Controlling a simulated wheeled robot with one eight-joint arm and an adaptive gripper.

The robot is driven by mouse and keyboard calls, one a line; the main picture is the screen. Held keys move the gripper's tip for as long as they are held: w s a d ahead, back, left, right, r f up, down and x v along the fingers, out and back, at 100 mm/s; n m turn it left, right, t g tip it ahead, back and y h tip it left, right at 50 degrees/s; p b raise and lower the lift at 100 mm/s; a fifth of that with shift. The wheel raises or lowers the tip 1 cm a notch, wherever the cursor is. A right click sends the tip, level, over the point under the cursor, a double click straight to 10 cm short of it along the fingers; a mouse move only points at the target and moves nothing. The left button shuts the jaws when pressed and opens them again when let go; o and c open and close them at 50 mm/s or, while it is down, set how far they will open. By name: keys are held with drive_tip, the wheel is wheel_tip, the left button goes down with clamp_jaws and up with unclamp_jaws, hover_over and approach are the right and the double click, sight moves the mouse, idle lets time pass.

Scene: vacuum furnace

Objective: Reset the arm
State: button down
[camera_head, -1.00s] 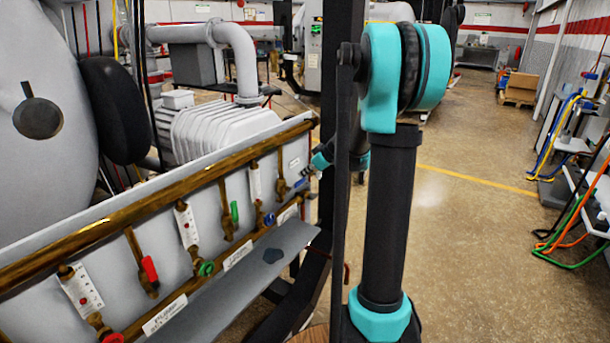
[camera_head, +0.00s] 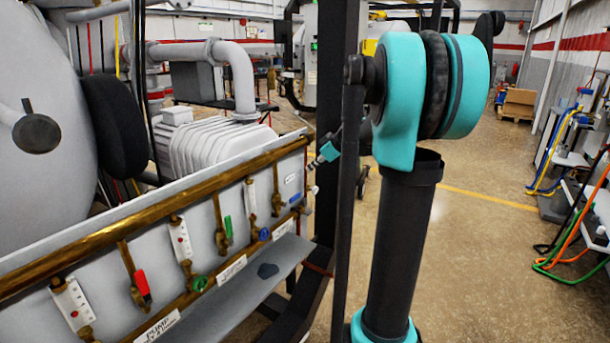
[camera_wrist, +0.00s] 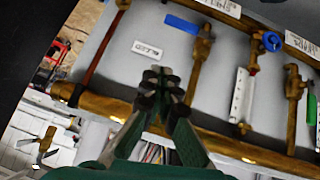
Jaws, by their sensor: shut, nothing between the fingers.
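My gripper (camera_wrist: 160,85) shows in the wrist view with its fingertips together and nothing between them. It is in front of the grey valve panel (camera_wrist: 175,50), near the brass pipe (camera_wrist: 105,106); I cannot tell whether it touches anything. In the head view my teal and black arm (camera_head: 405,200) stands right of centre. The gripper itself is not clear in the head view; a small teal part of my arm (camera_head: 328,152) shows past the panel's far end.
The valve panel (camera_head: 205,225) with brass pipes and red, green and blue handles fills the lower left. A dark upright post (camera_head: 340,60) stands between it and my arm. Hoses (camera_head: 575,240) hang at the right. The speckled floor (camera_head: 490,260) between is open.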

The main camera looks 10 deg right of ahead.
drive_tip(key=s+f+m+g+h, duration=0.1)
drive_tip(key=s+f+m, duration=0.2)
drive_tip(key=s+f, duration=0.4)
drive_tip(key=s+a+f+m+g+h, duration=0.1)
drive_tip(key=s+f, duration=0.6)
drive_tip(key=s, duration=0.8)
drive_tip(key=s+a+f+m+g+h, duration=0.1)
drive_tip(key=s+f+m+h, duration=0.2)
drive_tip(key=s, duration=0.8)
wheel_tip(320, 180, down, 4)
drive_tip(key=m, duration=0.2)
drive_tip(key=shift+s+a+m, duration=0.2)
drive_tip(key=shift+s+m, duration=0.05)
drive_tip(key=shift+m, duration=0.15)
drive_tip(key=shift+a+f, duration=0.1)
drive_tip(key=shift+a, duration=0.05)
